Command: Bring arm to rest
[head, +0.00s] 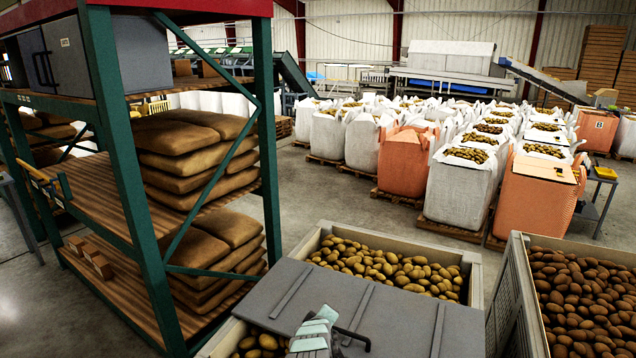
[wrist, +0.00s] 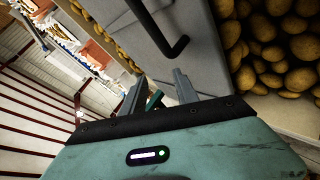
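My gripper (wrist: 159,76) shows in the wrist view with its two grey fingers apart and no object held between them. A small teal piece shows between the fingers; I cannot tell what it is. In the head view my arm's end (head: 318,325) is at the bottom edge, over a grey lid (head: 390,310). A black bar handle (head: 352,340) on the lid is just right of it. The handle (wrist: 178,48) also lies beyond the fingertips in the wrist view, apart from them as far as I can see. The fingertips are unclear in the head view.
The lid lies across a potato crate (head: 470,262). A second full crate (head: 512,300) stands to the right. A green rack (head: 262,150) with stacked sacks (head: 205,185) stands left. Several white bulk bags (head: 455,190) and orange ones (head: 540,205) stand behind; some concrete floor (head: 340,210) is clear.

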